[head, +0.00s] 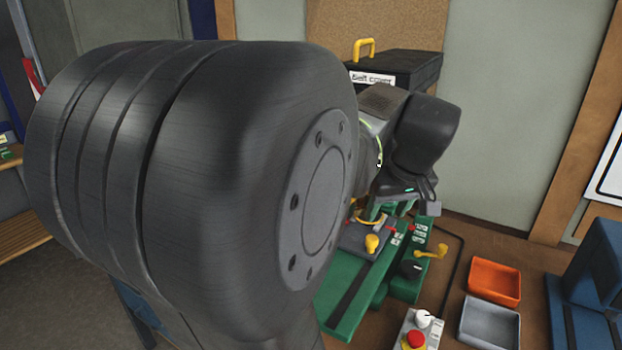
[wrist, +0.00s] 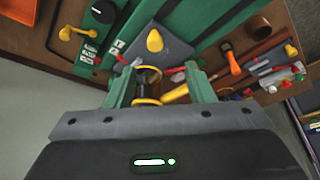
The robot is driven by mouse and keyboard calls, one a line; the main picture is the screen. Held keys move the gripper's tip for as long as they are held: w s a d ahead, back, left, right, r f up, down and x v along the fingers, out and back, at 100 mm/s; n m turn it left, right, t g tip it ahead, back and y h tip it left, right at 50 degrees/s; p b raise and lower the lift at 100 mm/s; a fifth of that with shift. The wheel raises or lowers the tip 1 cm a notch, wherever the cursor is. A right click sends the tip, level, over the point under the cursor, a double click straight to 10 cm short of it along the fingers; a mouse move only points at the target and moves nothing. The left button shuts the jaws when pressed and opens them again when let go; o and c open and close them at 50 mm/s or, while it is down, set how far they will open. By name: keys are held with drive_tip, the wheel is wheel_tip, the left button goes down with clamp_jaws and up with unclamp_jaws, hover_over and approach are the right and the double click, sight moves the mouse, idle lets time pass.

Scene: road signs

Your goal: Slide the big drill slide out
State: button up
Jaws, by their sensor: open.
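A green machine with a long dark groove (head: 352,300) stands on the brown bench. A grey plate (head: 356,238) with a yellow knob (head: 372,243) sits on it; the plate (wrist: 165,50) and knob (wrist: 155,41) also show in the wrist view. I cannot tell for sure which part is the big drill slide. My gripper (wrist: 158,70) is open, its two green fingers apart. A yellow ring on a dark part shows between the fingers; contact cannot be told. In the head view, my arm hides much of the machine.
A black box labelled "Belt cover" (head: 410,68) stands behind. A yellow crank (head: 431,251) is on the machine's right. An orange tray (head: 494,281), a grey tray (head: 489,322) and a control box with a red button (head: 415,339) lie at the right. Loose tools lie at right in the wrist view.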

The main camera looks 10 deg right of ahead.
sight(372, 238)
drive_tip(key=x, duration=0.4)
drive_tip(key=p+x, duration=0.1)
drive_tip(key=x, duration=0.3)
drive_tip(key=w+x, duration=0.1)
drive_tip(key=x, duration=0.4)
drive_tip(key=shift+d+r, duration=0.25)
drive_tip(key=shift+d, duration=0.15)
clamp_jaws()
